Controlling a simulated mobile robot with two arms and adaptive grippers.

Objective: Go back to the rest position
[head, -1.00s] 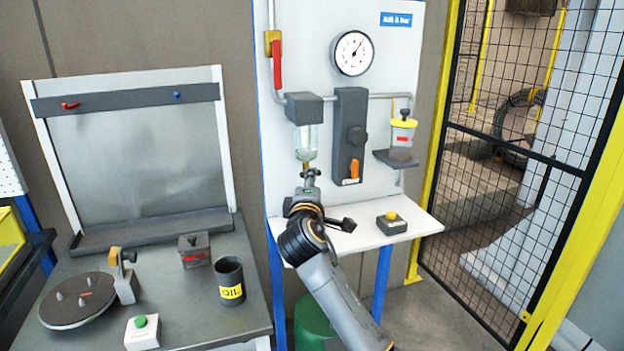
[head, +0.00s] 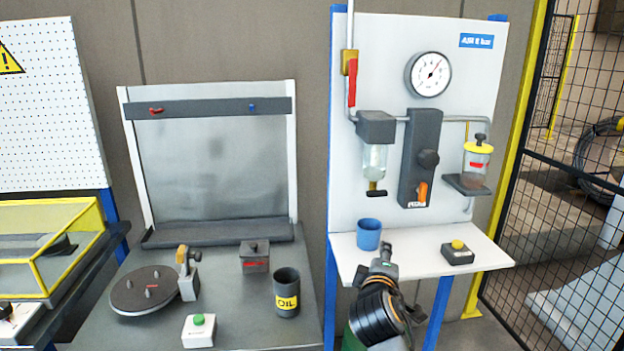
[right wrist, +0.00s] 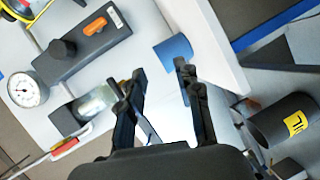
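My right gripper (head: 384,262) is in front of the white shelf's front edge, below the air panel. In the right wrist view my right gripper (right wrist: 160,78) has its fingers apart with nothing held between them. A blue cup (head: 369,234) stands upright on the left of the shelf, behind and apart from the gripper. It also shows in the right wrist view, beyond the fingers (right wrist: 174,52). My left gripper is in neither view.
The air panel carries a gauge (head: 428,75), a clear bowl (head: 374,160) and an orange-tipped valve block (head: 421,158). A button box (head: 458,254) is on the shelf (head: 420,249). Left, a grey bench (head: 240,325) holds an oil can (head: 287,297). A mesh fence (head: 560,220) stands right.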

